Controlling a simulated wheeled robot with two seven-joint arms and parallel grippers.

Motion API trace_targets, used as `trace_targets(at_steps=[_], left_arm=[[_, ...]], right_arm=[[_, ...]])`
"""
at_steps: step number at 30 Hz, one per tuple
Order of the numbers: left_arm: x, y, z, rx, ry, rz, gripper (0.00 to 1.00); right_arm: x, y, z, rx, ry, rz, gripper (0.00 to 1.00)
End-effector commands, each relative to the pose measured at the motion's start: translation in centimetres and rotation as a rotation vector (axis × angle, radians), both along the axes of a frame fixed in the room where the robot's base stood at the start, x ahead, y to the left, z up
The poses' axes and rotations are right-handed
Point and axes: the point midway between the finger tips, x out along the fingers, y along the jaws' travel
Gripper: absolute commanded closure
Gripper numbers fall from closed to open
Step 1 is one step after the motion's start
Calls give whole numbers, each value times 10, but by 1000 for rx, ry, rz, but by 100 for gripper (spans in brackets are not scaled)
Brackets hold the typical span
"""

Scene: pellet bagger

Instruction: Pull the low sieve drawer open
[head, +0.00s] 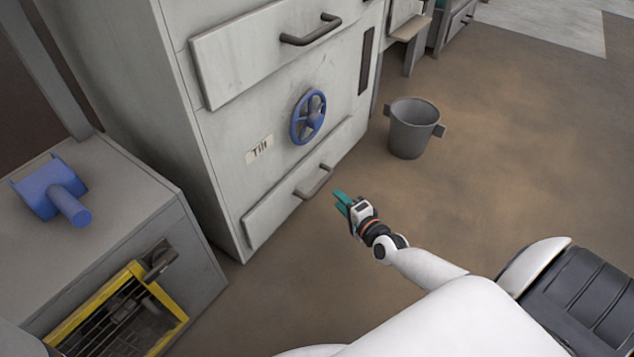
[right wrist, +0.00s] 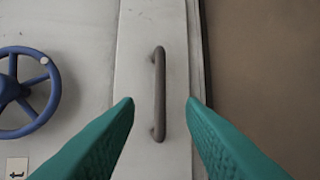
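The low sieve drawer (head: 270,213) is the bottom panel of the pale cabinet, flush with the cabinet front as far as I can see. Its dark bar handle (head: 315,182) also shows in the right wrist view (right wrist: 158,94), upright in that picture. My right gripper (head: 341,203) is in front of the handle and apart from it. Its green fingers (right wrist: 160,102) are open in the right wrist view, one to each side of the handle, with nothing between them at the tips. My left gripper does not show.
A blue handwheel (head: 308,117) and a "Tilt" label (head: 259,149) are above the drawer. A larger upper drawer (head: 250,60) has its own handle. A grey bucket (head: 411,130) stands on the floor to the right. A grey bench with a blue scoop (head: 50,187) is at left.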

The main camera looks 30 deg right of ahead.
Motion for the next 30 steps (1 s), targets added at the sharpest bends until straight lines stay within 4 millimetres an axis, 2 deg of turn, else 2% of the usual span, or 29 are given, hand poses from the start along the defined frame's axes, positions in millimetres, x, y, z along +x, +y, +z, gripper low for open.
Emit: trace_targets(at_steps=[9,15,21,29,30], left_arm=[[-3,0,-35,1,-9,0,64],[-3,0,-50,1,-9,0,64],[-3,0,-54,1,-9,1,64],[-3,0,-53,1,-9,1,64],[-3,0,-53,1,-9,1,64]], right_arm=[[64,-1,-16,0,-4,-1,64],[92,0,-20,0,-2,0,64],[103,-1,-20,-2,1,1,64],[104,0,-19,-2,1,1,64],[104,0,-19,-2,1,1,71]])
